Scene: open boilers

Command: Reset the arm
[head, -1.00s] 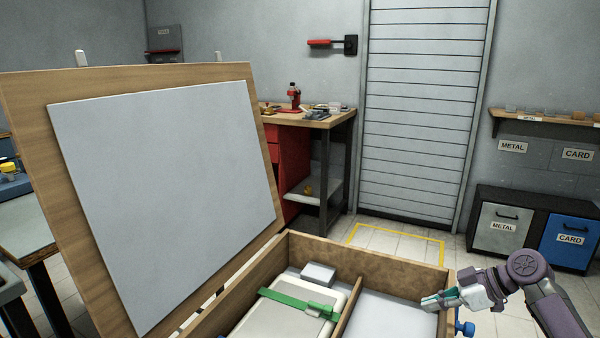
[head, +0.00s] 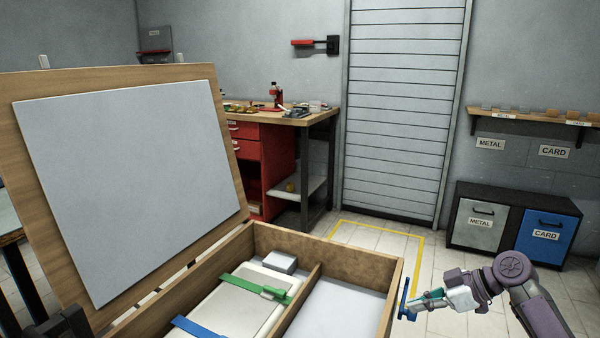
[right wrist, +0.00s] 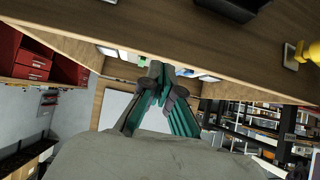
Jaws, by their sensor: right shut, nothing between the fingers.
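My right gripper (head: 420,304), with teal fingers, is at the lower right of the head view. It is shut with nothing held. Its tips are beside the right outer wall of the open wooden box (head: 392,290), close to a blue latch-like part (head: 405,297); I cannot tell whether they touch. In the right wrist view the fingers (right wrist: 158,75) come together in front of a wooden surface. My left gripper is not seen.
The box's raised lid (head: 130,180) fills the left. Inside lie a pale case (head: 225,318) with green and blue straps and a small grey block (head: 280,262). A red workbench (head: 270,160), metal and card bins (head: 515,225) stand behind. Floor between is clear.

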